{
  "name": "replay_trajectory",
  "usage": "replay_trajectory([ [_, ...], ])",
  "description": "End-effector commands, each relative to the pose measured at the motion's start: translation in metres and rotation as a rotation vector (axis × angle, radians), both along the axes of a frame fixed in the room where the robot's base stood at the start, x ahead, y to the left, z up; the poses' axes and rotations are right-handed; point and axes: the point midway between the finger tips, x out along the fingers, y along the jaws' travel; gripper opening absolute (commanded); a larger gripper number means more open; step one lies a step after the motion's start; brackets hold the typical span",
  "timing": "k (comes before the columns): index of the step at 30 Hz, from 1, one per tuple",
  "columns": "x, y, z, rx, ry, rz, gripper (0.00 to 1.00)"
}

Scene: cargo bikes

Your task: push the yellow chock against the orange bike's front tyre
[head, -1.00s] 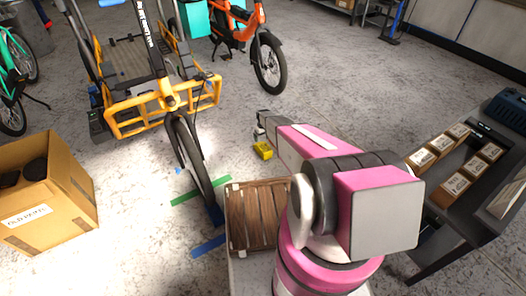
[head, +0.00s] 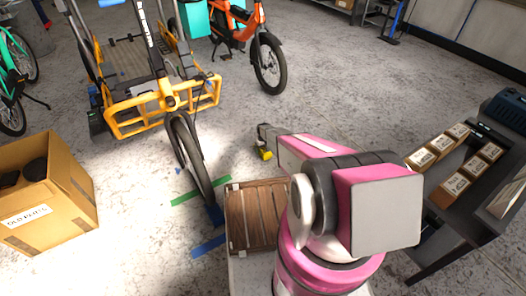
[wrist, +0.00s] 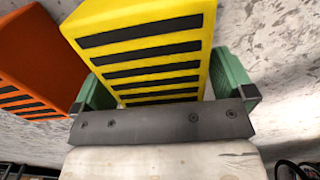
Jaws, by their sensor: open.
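The yellow chock (head: 265,154) sits on the floor, partly hidden by my gripper (head: 264,142) in the head view. In the wrist view the yellow chock (wrist: 150,42), with black stripes, lies between the two green fingers of my gripper (wrist: 164,84). The fingers are spread, one at each side of it; I cannot tell whether they touch it. The orange bike (head: 236,25) stands at the top of the head view. Its front tyre (head: 270,83) rests on the floor, well apart from the chock.
An orange striped block (wrist: 28,65) lies left of the yellow chock in the wrist view. The yellow cargo bike (head: 160,105) stands left, near a wooden crate (head: 232,228). A dark bench (head: 440,215) stands right. Open floor lies between chock and orange bike.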

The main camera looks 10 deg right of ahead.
Motion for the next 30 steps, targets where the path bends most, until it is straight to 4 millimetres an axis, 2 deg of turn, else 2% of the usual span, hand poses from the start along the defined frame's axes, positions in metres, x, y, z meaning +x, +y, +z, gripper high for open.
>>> replay_trajectory([
  [4,0.0,0.0,0.001,0.0,0.0,0.0,1.0],
  [5,0.0,0.0,0.001,0.0,0.0,0.0,0.94],
  [10,0.0,0.0,0.001,0.0,0.0,0.0,0.38],
  [11,0.0,0.0,0.001,0.0,0.0,0.0,0.33],
  [20,0.0,0.0,0.005,0.0,-0.001,0.0,0.33],
  [23,-0.001,0.0,0.014,0.0,-0.001,0.0,0.33],
  [28,-0.002,0.0,0.044,0.0,-0.001,0.0,0.33],
  [30,-0.003,0.014,0.052,0.0,-0.001,0.003,0.33],
])
